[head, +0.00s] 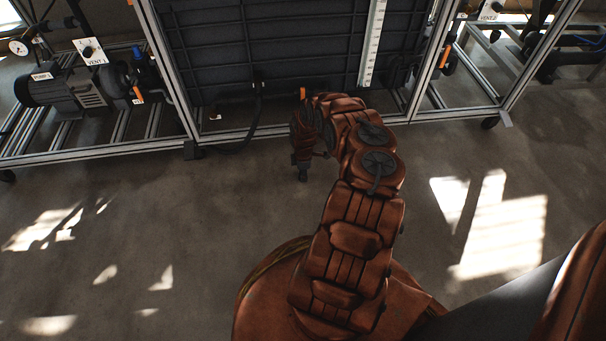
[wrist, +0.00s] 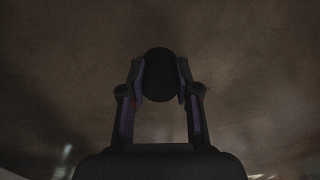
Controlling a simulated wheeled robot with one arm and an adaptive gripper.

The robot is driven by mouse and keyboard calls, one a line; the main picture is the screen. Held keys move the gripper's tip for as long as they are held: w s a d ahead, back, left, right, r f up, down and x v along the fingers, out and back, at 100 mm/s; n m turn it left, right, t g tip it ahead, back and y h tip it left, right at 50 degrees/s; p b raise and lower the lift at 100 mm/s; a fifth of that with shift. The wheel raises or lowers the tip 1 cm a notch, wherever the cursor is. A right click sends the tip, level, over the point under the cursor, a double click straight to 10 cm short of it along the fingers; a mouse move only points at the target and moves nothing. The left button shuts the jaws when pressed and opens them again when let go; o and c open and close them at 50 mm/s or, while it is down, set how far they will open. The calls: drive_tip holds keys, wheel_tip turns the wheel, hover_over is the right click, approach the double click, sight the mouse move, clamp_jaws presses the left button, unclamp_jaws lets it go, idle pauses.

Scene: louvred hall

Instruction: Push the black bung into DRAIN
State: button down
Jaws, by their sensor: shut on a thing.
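The black bung (wrist: 158,66) is a dark, rounded piece between the two fingers of my gripper (wrist: 161,84) in the wrist view. The fingers press on it from both sides, with only brown floor visible beyond. In the head view my gripper (head: 302,172) points down over the floor, just in front of the frame's bottom rail. The bung cannot be made out there. I see no label reading DRAIN; my arm covers part of the rig behind it.
A metal frame with dark panels (head: 215,55) stands ahead, its bottom rail (head: 250,133) low across the view. A black hose (head: 257,100) hangs there. The floor (head: 150,220) is clear.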

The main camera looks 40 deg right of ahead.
drive_tip(key=shift+r+p, duration=2.4)
drive_tip(key=shift+r, duration=0.05)
drive_tip(key=shift+w, duration=0.1)
